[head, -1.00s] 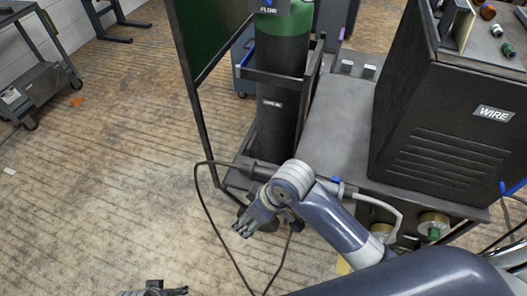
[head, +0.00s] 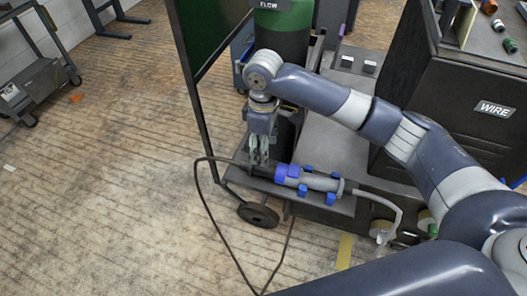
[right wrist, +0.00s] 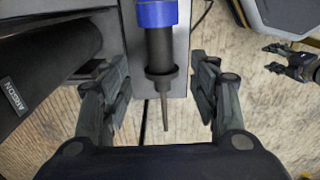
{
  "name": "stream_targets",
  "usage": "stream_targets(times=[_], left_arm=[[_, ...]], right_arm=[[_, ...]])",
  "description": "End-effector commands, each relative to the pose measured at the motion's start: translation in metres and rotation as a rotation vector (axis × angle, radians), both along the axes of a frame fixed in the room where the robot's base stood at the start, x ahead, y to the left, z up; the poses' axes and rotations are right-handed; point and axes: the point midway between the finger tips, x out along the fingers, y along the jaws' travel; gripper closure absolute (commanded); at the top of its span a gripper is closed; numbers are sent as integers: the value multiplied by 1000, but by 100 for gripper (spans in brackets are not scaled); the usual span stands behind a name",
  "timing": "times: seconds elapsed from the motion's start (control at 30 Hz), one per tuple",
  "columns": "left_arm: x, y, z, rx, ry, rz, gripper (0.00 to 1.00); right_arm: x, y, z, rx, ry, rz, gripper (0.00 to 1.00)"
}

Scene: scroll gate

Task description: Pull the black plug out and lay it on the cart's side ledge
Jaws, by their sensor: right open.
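The black plug (head: 261,169) lies level at the left end of a grey connector body (head: 322,183) with a blue collar (head: 288,172), above the cart's side ledge (head: 342,205). Its black cable runs off to the left. My right gripper (head: 260,160) points down over the plug. In the right wrist view, its open fingers (right wrist: 165,95) stand on either side of the plug (right wrist: 160,62) and its thin cable end, with gaps on both sides. The blue collar (right wrist: 156,13) is at the top edge. My left gripper (right wrist: 278,58) shows far off at right, fingers apart.
The green and black gas cylinder (head: 284,38) stands just behind my right gripper. A black box marked WIRE (head: 460,95) sits on the cart at right. Blue clips (head: 331,198) flank the connector. A cable loop hangs to the floor.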

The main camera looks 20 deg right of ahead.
Motion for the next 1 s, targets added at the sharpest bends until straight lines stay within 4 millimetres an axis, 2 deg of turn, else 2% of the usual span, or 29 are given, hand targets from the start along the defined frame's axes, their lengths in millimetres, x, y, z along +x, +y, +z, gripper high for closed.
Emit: stream_targets(times=[0.17, 0.5, 0.7, 1.0], left_arm=[[10, -1, 11, -2, -12, 2, 43], [31, -4, 48, -4, -34, 7, 43], [36, -5, 62, -4, -39, 8, 43], [38, -5, 67, -3, -41, 8, 43]], right_arm=[[-1, 0, -25, -1, 2, 1, 44], [-1, 0, -84, -1, -1, 1, 44], [-1, 0, -101, 0, -1, 1, 44], [0, 0, -105, 1, -3, 2, 44]])
